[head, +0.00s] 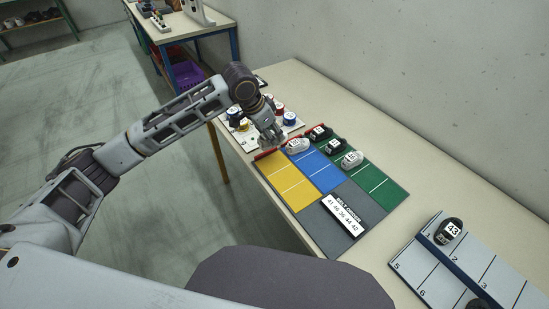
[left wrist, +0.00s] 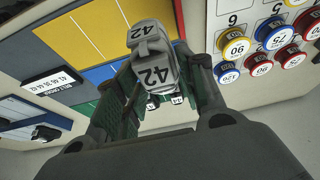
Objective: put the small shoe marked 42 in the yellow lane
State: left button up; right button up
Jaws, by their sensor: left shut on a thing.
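My left gripper (head: 270,143) is over the far end of the yellow lane (head: 290,187). In the left wrist view it is shut on a grey shoe (left wrist: 153,70) with the number 42 on white labels. The yellow lane (left wrist: 90,28) shows beyond the shoe. In the head view the held shoe is mostly hidden by the fingers, and I cannot tell whether it touches the lane. My right gripper is not in view.
A grey shoe (head: 297,145) stands at the far end of the blue lane (head: 325,175), close to my gripper. Dark shoes (head: 319,132) and a light shoe (head: 352,158) stand nearby. A sign (head: 344,214) lies in front. A numbered rack (head: 415,262) holds a dark shoe marked 43 (head: 450,231).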

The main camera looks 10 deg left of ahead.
pick_arm(q)
jog(key=shift+s, duration=0.1)
jog(key=shift+f, duration=0.5)
notch_tip(320, 180, down, 3)
jog(key=shift+f, duration=0.45)
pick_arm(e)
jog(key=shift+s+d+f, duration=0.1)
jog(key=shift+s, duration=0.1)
